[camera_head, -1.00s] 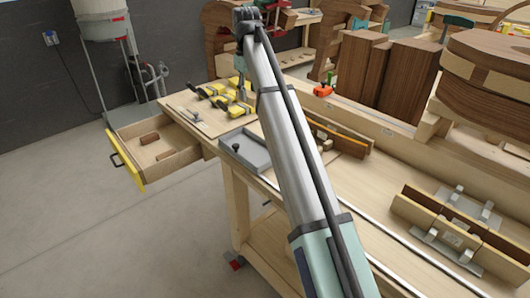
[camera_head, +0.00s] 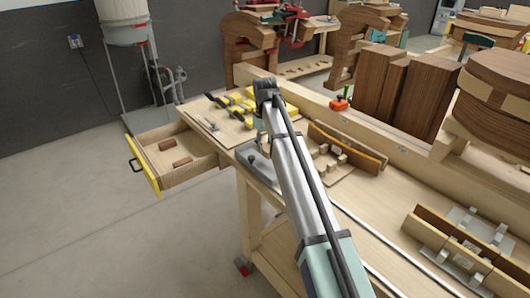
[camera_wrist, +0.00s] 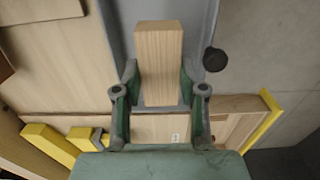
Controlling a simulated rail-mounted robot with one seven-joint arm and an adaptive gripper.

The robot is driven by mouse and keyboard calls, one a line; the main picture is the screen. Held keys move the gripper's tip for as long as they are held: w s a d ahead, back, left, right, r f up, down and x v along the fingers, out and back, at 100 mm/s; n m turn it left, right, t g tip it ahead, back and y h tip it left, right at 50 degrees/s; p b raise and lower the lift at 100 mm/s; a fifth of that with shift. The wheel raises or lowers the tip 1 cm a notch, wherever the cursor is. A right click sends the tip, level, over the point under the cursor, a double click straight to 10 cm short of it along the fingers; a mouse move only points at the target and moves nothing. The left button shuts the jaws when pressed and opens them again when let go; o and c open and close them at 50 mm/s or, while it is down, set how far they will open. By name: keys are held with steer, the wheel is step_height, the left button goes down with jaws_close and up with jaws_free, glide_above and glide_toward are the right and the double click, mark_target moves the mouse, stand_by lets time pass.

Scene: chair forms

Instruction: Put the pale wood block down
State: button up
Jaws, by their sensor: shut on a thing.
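The pale wood block (camera_wrist: 158,50) is held between the two fingers of my gripper (camera_wrist: 159,80) in the wrist view. The block is a plain rectangular piece, and its far end extends beyond the fingertips. A grey shallow tray (camera_wrist: 204,25) lies behind and below the block in that view. I cannot tell whether the block touches the tray. In the head view, the grey tray (camera_head: 262,173) is at the bench's left end beside my arm. My arm hides the block there.
A dark round knob (camera_wrist: 214,59) stands at the tray's edge. Yellow clamps (camera_head: 238,101) lie on a board behind the tray. An open drawer (camera_head: 160,160) with small brown pieces juts out at the left. A wooden jig (camera_head: 345,147) stands right of my arm.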

mark_target(265, 154)
steer(key=shift+f+p, duration=0.5)
steer(key=shift+f, duration=1.65)
steer(key=shift+f, duration=0.1)
steer(key=o, duration=0.9)
step_height(265, 154, up, 12)
steer(key=b, duration=0.2)
steer(key=shift+b, duration=0.4)
